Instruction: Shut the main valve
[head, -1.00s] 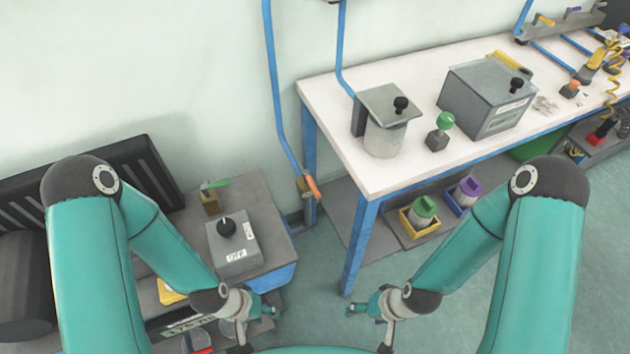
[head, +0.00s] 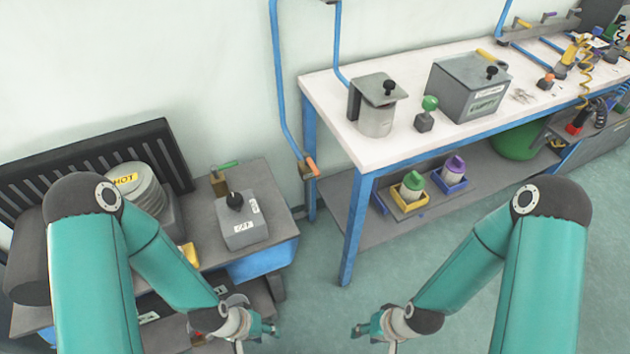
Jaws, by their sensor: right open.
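A valve with an orange handle (head: 310,166) sits at the lower end of the blue pipe (head: 279,90) on the wall, left of the white workbench. A second, green handle (head: 228,165) tops a small brass-coloured block (head: 219,184) on the low grey table. No readable label tells which is the main valve. My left gripper (head: 272,331) is low at the bottom centre, well below both handles and apart from them; its finger gap is unclear. My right gripper (head: 358,331) is open and empty, low and right of it, over the floor.
The white workbench (head: 330,95) carries a metal canister (head: 376,118) and a grey box (head: 468,88). Its blue leg (head: 354,235) stands beyond my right gripper.

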